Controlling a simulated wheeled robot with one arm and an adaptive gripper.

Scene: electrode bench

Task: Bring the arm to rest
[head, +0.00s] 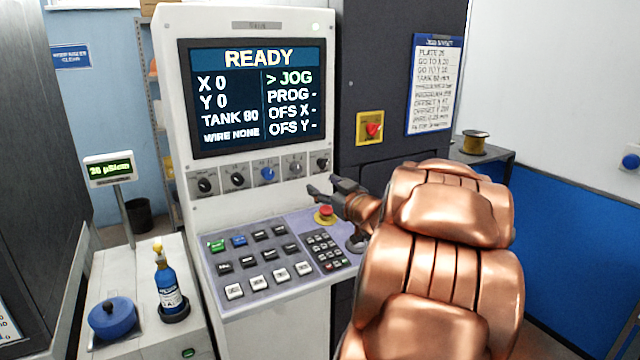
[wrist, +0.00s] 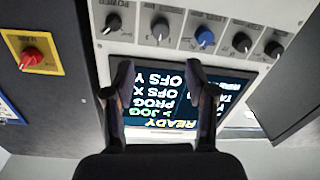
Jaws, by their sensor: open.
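My gripper (head: 328,190) is in front of the right side of the control console (head: 245,215), just below its knob row and above the red emergency button (head: 325,214). In the wrist view my gripper (wrist: 162,92) has its two fingers spread with nothing between them. The console screen (wrist: 165,115) appears upside down behind the fingers. In the head view the screen (head: 258,98) reads READY, X 0, Y 0, TANK 80, WIRE NONE, with the marker at JOG. My copper-coloured arm covers the lower right of the console.
A row of knobs (head: 238,180) and a keypad (head: 260,262) are close to my gripper. A red switch on a yellow plate (head: 371,128) is on the dark cabinet. A blue bottle (head: 168,285) and blue lidded pot (head: 112,318) stand at left. A spool (head: 474,142) sits on the right shelf.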

